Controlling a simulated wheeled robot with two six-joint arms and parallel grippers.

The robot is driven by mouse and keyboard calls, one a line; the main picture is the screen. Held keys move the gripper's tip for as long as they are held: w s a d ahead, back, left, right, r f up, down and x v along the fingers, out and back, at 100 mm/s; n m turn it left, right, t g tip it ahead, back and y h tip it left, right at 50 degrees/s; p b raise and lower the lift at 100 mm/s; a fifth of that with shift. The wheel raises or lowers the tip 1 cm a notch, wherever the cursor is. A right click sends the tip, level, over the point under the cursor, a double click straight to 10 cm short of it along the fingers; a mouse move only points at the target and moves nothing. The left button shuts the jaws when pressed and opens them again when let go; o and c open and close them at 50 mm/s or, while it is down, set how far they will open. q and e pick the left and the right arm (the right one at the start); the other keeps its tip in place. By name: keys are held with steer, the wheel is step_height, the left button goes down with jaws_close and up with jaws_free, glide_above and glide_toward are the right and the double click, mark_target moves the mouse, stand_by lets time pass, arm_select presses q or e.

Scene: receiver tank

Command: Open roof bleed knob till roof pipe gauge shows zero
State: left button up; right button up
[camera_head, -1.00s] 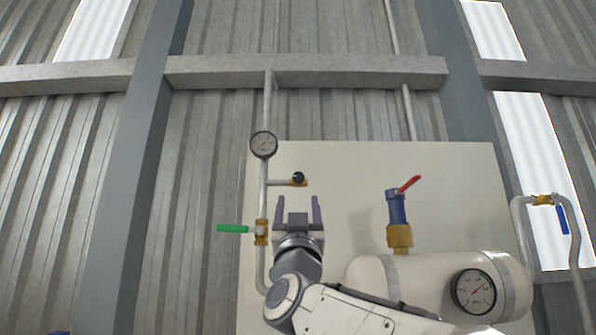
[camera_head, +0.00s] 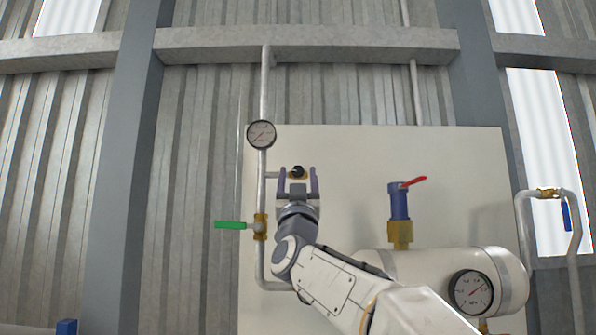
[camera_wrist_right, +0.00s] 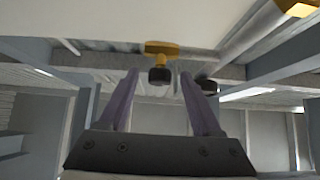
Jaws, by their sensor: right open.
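The roof bleed knob (camera_head: 298,171) is a small black knob on a brass fitting, on a short side branch of the roof pipe. It also shows in the right wrist view (camera_wrist_right: 160,76), beyond and between the fingertips. My right gripper (camera_head: 298,178) is open, with its fingers pointing up and one on each side of the knob in the head view. No contact with the knob is visible. The roof pipe gauge (camera_head: 261,134) is a round white dial above the branch; its needle points to the lower left, and its numbers are too small to read. My left gripper is not in view.
A green-handled valve (camera_head: 231,225) sits on the pipe at lower left of the gripper. A red-handled valve (camera_head: 400,212) stands on the white tank (camera_head: 430,270) at right, which carries another gauge (camera_head: 471,292). A pale panel (camera_head: 350,160) lies behind.

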jaws_close()
steer(key=m+h, duration=0.5)
steer(key=shift+a+g, duration=0.25)
steer(key=shift+g, duration=0.05)
steer(key=m+g+h, duration=0.1)
steer(key=m+h, duration=0.2)
steer(key=m+g+h, duration=0.2)
steer(key=m+h, duration=0.1)
steer(key=m, duration=0.1)
steer(key=shift+r, duration=0.15)
steer(key=shift+m, duration=0.3)
jaws_free()
